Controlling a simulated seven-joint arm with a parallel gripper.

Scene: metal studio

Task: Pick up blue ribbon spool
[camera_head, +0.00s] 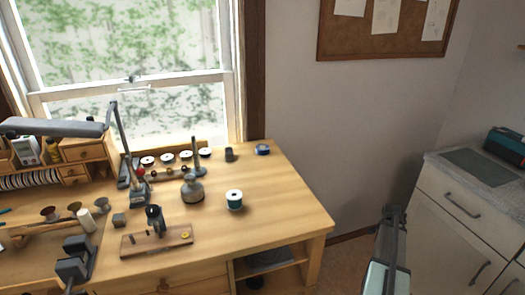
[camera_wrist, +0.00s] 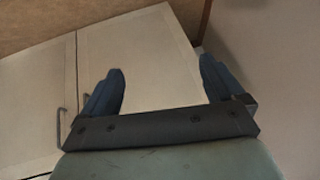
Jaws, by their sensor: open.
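A small blue ribbon spool (camera_head: 262,149) lies flat near the back right corner of the wooden workbench (camera_head: 275,185). My gripper (camera_head: 394,212) is at the lower right of the head view, well to the right of the bench and away from the spool. In the wrist view my gripper (camera_wrist: 161,68) has its two dark blue fingers spread apart with nothing between them. The spool does not show in the wrist view, which faces pale cabinet doors (camera_wrist: 140,60).
The bench's right side is mostly clear. A cabinet (camera_head: 460,210) stands at right.

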